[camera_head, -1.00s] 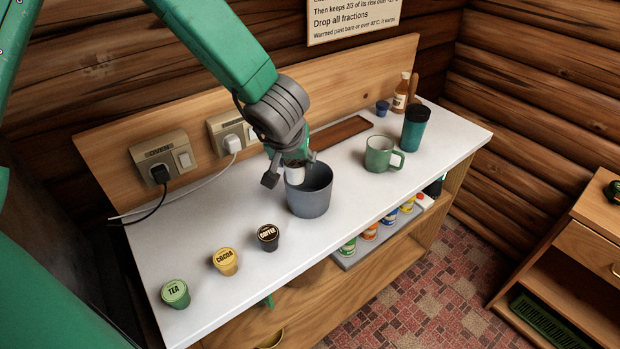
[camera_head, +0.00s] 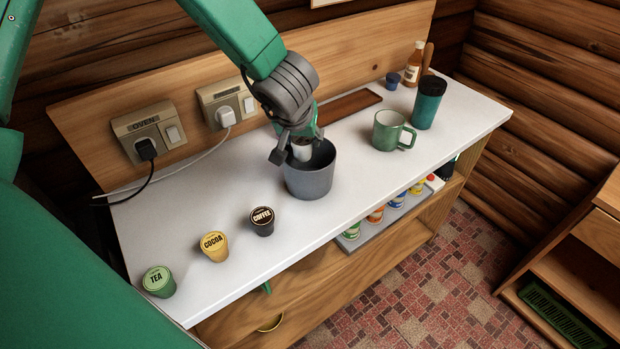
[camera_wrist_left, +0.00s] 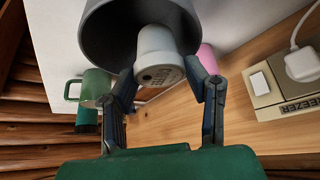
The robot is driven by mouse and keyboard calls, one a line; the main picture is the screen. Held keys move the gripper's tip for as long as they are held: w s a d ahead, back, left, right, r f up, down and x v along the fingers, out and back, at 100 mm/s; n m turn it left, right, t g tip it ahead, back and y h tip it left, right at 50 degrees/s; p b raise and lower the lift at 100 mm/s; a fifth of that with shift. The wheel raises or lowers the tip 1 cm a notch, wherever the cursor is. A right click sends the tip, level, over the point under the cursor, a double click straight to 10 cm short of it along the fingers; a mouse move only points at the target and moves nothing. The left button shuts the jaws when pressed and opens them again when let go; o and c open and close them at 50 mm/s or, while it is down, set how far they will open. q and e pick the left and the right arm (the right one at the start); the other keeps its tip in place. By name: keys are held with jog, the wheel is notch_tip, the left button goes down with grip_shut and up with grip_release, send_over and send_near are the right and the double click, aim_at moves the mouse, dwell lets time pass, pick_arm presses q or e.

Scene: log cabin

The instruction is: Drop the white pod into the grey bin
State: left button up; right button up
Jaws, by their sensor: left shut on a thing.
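The white pod (camera_wrist_left: 158,58) is held between the fingers of my left gripper (camera_head: 291,154), which is shut on it. In the head view the pod (camera_head: 301,151) shows just below the fingers, at the rim of the grey bin (camera_head: 310,181). The bin stands upright on the white counter, and in the wrist view the pod overlaps the bin's mouth (camera_wrist_left: 100,35). The pod's lower end is partly hidden in the head view, so I cannot tell how far inside it is. My right gripper is not in view.
Tea (camera_head: 159,281), cocoa (camera_head: 214,245) and coffee (camera_head: 262,220) pods stand left of the bin on the counter (camera_head: 240,290). A green mug (camera_head: 388,131), a dark tumbler (camera_head: 428,103) and a bottle (camera_head: 413,65) stand to the right. Sockets with plugs (camera_head: 145,148) are behind.

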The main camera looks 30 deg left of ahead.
pick_arm(q)
jog(key=shift+s+a+f, duration=0.1)
jog(key=shift+s+a, duration=0.05)
jog(key=shift+a, duration=0.2)
jog(key=o, duration=1.2)
jog(key=shift+c, duration=0.2)
jog(key=shift+d, duration=0.3)
jog(key=shift+d, duration=0.1)
jog(key=v, duration=1.1)
jog(key=shift+r, duration=0.4)
jog(key=shift+s+f, duration=0.1)
